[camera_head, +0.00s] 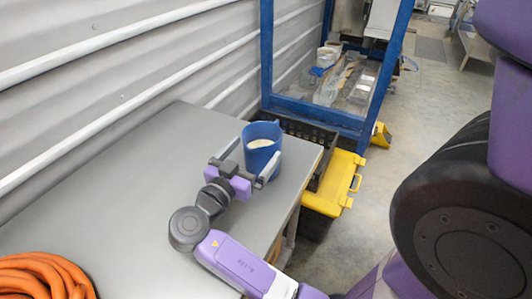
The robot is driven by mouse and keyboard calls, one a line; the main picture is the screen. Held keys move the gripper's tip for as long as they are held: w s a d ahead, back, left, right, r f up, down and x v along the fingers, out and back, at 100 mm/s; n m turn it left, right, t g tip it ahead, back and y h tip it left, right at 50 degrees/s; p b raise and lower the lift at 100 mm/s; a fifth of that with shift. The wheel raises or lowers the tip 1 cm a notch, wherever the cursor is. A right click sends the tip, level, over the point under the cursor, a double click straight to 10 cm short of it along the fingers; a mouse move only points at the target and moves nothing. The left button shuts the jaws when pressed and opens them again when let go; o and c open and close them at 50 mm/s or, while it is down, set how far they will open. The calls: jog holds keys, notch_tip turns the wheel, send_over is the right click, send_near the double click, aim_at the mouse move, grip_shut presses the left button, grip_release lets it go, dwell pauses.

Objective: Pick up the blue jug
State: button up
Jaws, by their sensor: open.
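The blue jug (262,138) stands upright near the far right end of the grey table (130,175), with something pale inside it. Its handle side faces left, partly behind a gripper finger. My gripper (249,168) is open at the jug, with one finger on its left and the other on its near right side. The jug sits between or just beyond the fingertips. I cannot tell whether the fingers touch it.
An orange coiled hose (45,276) lies at the table's near left. A corrugated wall (110,70) runs along the left. Beyond the table's right end are a dark crate (318,139), a yellow toolbox (335,185) and a blue frame (266,50).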

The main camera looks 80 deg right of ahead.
aim_at(270, 133)
jog(key=p+x, duration=0.1)
jog(key=x, duration=0.4)
jog(key=shift+s+d+f+p, duration=0.1)
jog(key=shift+s+d+p, duration=0.1)
jog(key=shift+d+p, duration=0.15)
jog(key=shift+c, duration=0.4)
jog(key=c, duration=1.6)
jog(key=shift+o, duration=0.2)
notch_tip(270, 133, up, 20)
jog(key=shift+b, duration=0.4)
